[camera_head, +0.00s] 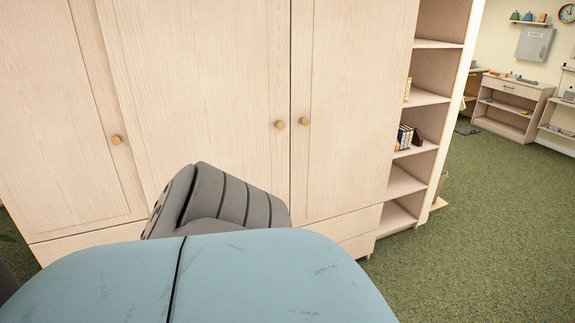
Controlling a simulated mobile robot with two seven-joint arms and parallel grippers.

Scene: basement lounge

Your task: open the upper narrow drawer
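A tall pale wooden wardrobe (205,60) with round knobs fills the left and middle of the view. Low under its right-hand door (350,110) are two narrow drawer fronts, one above the other. The upper narrow drawer front (352,224) looks shut, and I see no handle on it. The lower front (358,245) is partly hidden behind a blue rounded surface. Another low drawer front (85,243) shows under the left door. Neither of my grippers is in view.
A blue rounded surface (270,280) and a grey ribbed padded piece (235,200) stand close in front, before the wardrobe. Open shelves (405,185) with books adjoin it on the right. Green carpet (480,240) is clear at right; a desk (510,90) stands far back.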

